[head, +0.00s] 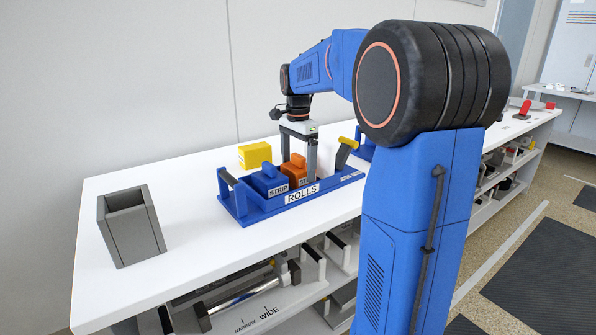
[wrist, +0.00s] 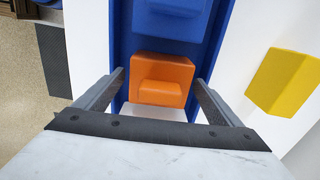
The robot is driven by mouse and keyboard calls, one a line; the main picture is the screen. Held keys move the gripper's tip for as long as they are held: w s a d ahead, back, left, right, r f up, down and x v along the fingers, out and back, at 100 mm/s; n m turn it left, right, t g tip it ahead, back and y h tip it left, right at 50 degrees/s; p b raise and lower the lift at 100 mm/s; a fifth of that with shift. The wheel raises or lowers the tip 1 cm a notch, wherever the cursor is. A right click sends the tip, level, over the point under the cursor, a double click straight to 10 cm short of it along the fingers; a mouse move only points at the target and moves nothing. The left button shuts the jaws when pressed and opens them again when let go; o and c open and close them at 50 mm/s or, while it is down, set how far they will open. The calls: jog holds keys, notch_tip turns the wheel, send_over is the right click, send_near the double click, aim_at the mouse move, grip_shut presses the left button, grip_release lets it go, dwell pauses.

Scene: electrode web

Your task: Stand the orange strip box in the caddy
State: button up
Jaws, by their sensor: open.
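The orange strip box (head: 297,163) stands upright in the blue caddy (head: 243,205), right beside a blue strip box (head: 268,181). My gripper (head: 299,170) points down over the orange box with its jaws open, one finger on each side of it. In the wrist view the orange box (wrist: 160,72) lies between the two open fingers (wrist: 160,80), and a narrow gap shows at each side. The box's lower part is hidden by the caddy's front wall and by my finger in the head view.
A yellow box (head: 255,155) lies on the white table (head: 195,205) behind the caddy. An open grey bin (head: 130,228) stands at the left. The table between bin and caddy is clear.

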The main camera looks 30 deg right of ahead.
notch_tip(320, 180, up, 10)
jog(key=shift+r, duration=0.25)
jog(key=s+a+f+n+t, duration=0.1)
jog(key=s+a+f+n, duration=0.4)
jog(key=s, duration=0.5)
jog(key=s+a+f+n+t, duration=0.2)
jog(key=s+a+f+n, duration=0.3)
jog(key=s+f, duration=0.3)
jog(key=s+a+f+n+t, duration=0.1)
jog(key=s+a+f+n, duration=0.4)
jog(key=s, duration=0.7)
notch_tip(320, 180, down, 2)
jog(key=shift+s+a+f+n+t, duration=0.15)
jog(key=shift+a+n+t, duration=0.25)
jog(key=shift+n, duration=0.6)
jog(key=shift+c, duration=0.6)
